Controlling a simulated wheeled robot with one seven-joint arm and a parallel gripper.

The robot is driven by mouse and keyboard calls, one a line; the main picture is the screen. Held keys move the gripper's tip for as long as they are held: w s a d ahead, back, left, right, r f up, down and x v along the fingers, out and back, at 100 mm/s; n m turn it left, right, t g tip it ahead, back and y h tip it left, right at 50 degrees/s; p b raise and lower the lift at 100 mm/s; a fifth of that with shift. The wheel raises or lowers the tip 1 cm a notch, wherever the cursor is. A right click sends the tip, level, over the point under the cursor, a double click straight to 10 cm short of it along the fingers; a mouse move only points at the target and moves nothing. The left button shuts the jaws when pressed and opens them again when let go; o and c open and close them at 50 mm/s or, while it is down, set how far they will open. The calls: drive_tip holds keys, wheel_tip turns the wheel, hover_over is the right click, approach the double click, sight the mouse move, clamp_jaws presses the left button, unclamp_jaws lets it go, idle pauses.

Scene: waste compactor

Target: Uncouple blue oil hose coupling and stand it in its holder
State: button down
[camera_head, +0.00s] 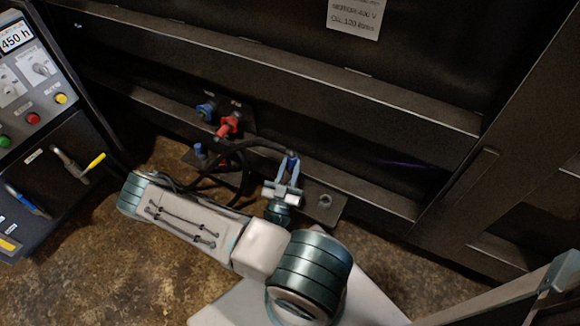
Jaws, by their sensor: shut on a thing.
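My gripper (289,168) points upward and away at the middle of the picture. It is shut on the blue oil hose coupling (291,155), of which only a small dark blue part shows between the fingertips. A black hose (258,144) runs from there to the left. The blue port (207,109) on the dark machine wall appears to have no hose on it. Below and right of my gripper is a metal bracket plate (333,212) with a round socket (324,201). I cannot tell if the coupling touches the bracket.
A red coupling (230,124) sits beside the blue port, with a black hose hanging down. A blue upright piece (198,150) stands lower left on a bracket. A control panel (32,125) stands at far left. Bare floor (100,262) lies at lower left.

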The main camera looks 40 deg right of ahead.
drive_tip(key=shift+f+b, duration=2)
drive_tip(key=shift+f, duration=0.6)
drive_tip(key=shift+f+b, duration=1.9)
drive_tip(key=shift+b, duration=0.05)
drive_tip(key=c, duration=1.1)
unclamp_jaws()
drive_tip(key=shift+a, duration=0.1)
drive_tip(key=shift+c, duration=0.4)
